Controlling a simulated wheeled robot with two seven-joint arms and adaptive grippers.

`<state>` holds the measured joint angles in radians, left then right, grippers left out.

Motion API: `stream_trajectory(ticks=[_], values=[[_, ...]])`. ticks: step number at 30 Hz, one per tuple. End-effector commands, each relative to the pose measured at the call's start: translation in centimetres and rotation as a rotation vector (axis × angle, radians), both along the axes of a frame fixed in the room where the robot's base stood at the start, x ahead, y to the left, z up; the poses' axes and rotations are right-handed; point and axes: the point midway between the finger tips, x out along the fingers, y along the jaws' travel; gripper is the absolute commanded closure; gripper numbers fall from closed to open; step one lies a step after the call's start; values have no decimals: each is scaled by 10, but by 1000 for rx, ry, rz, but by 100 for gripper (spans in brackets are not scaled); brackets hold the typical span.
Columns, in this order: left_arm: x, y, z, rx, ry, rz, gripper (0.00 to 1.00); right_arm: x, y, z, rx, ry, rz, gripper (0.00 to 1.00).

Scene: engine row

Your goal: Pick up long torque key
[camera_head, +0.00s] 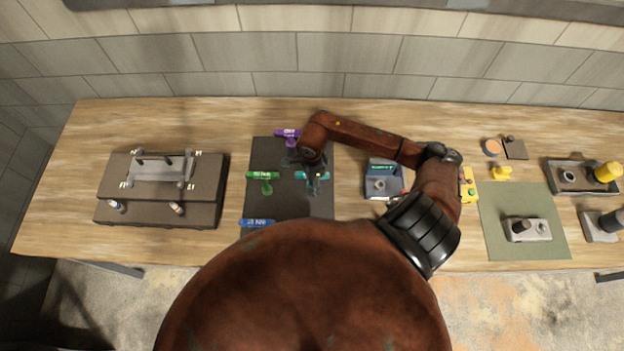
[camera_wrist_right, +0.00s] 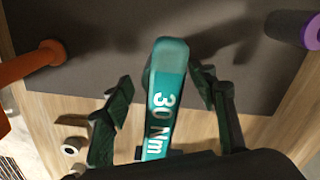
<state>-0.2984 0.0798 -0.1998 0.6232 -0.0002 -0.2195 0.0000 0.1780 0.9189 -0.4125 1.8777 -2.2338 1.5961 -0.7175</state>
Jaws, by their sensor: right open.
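Several coloured torque keys lie on a dark mat (camera_head: 280,205). A teal key (camera_head: 322,175) lies at the mat's right side; in the right wrist view its handle (camera_wrist_right: 168,85) reads "30 Nm". My right gripper (camera_head: 312,182) is over this teal key, and in the right wrist view its open fingers (camera_wrist_right: 160,95) stand on either side of the handle. A purple key (camera_head: 287,133) lies at the back, a green key (camera_head: 262,176) at the left and a blue key (camera_head: 258,223) at the front left. I cannot tell by label which is the long one. My left gripper is not in view.
An orange handle (camera_wrist_right: 30,63) shows at left in the right wrist view. A dark block with a grey fixture (camera_head: 160,210) stands left of the mat. A blue-grey tray (camera_head: 382,182) stands to its right. A green mat (camera_head: 495,205) lies farther right. My right arm covers the front middle.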

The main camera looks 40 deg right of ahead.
Motion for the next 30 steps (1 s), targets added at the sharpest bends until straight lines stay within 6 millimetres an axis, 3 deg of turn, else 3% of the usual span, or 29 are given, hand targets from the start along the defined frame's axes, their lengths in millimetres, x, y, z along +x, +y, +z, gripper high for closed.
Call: stream_trajectory(ticks=[5, 12, 30], values=[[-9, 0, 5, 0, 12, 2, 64, -1, 0, -16, 0, 0, 0, 47], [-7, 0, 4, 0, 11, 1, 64, 0, 0, -18, -1, -1, 1, 47], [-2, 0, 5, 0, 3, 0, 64, 0, 0, -18, -1, -1, 1, 89]])
